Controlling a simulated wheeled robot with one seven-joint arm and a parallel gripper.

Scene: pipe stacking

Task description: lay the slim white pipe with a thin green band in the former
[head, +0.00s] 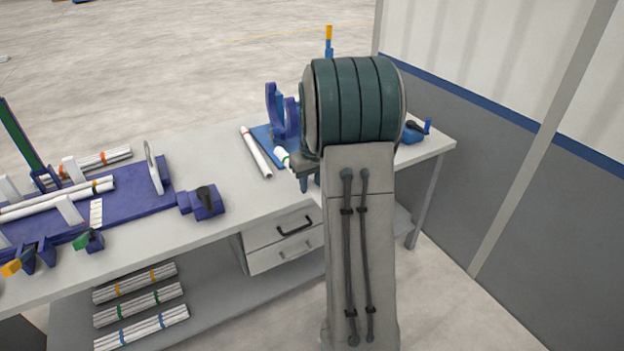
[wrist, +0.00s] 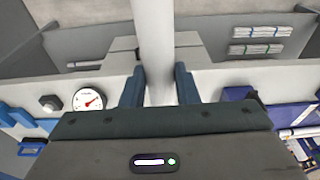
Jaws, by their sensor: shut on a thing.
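My gripper (head: 303,172) is over the right part of the bench, mostly hidden by my arm in the head view. In the wrist view its two blue fingers (wrist: 159,88) are shut on a white pipe (wrist: 155,38). The long purple fixture at the left looks like the former (head: 133,203). It has white uprights, and white pipes (head: 60,197) lie in it, one with an orange band. My gripper is well to the right of it.
A white pipe with a red band (head: 256,152) lies on the bench left of my gripper. A purple curved holder (head: 283,112) on a blue plate stands behind. Bundled pipes (head: 138,296) lie on the lower shelf. A dial gauge (wrist: 88,99) shows in the wrist view.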

